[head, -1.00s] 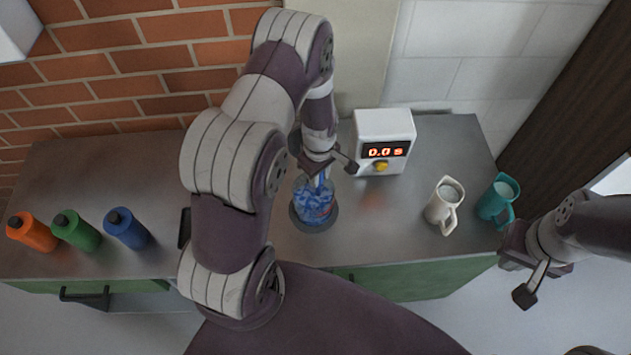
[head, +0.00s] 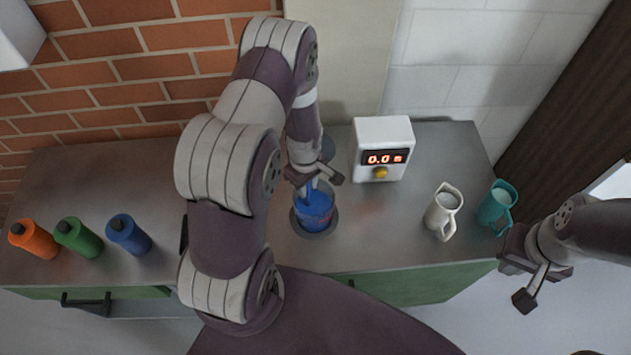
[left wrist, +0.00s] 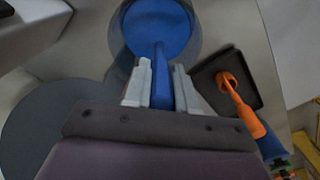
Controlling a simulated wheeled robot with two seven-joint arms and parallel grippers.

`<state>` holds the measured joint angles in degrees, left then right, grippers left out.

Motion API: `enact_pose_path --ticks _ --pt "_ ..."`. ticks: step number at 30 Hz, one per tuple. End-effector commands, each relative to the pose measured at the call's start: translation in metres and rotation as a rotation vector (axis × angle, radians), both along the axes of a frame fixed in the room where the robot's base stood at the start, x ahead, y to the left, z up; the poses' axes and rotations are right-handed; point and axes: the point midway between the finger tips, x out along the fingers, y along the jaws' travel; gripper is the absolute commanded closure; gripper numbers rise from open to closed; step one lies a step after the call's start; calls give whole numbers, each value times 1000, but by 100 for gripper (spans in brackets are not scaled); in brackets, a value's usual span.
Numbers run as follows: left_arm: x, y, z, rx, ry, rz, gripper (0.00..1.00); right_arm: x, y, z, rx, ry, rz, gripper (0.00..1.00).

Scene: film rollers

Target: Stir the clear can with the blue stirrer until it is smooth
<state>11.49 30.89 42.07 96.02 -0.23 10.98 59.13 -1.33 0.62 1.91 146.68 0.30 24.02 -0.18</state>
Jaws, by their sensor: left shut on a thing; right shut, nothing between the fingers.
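The clear can (head: 314,212) stands on a dark round plate on the counter, below my left gripper. Its contents look an even blue, and they also show at the top of the left wrist view (left wrist: 170,28). The blue stirrer (left wrist: 161,85) is between the fingers of my left gripper (left wrist: 162,75), with its lower end inside the can. In the head view my left gripper (head: 318,180) is just above the can's rim. My right gripper (head: 525,290) is shut and empty, off the counter's front right.
A white box (head: 384,135) with a red display and yellow button stands behind the can. White (head: 441,212) and teal (head: 493,207) jugs stand right. Orange (head: 34,240), green (head: 79,237) and blue (head: 129,234) bottles stand left. An orange stirrer (left wrist: 245,115) is in a dark holder.

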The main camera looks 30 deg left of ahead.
Motion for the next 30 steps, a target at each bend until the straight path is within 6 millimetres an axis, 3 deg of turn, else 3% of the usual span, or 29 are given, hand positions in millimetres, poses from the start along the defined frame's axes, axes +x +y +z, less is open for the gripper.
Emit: enact_pose_path --ticks 2,7,17,30 --pt "-9 -3 2 -1 1 -2 100 0 0 5 0 0 0 100" --pt "2 -16 0 0 -2 -2 100 0 0 1 0 0 0 100" --pt "3 -18 1 1 -1 -1 100 0 0 2 0 0 0 100" --pt "3 -18 45 0 -1 -1 100 0 0 39 0 0 0 100"
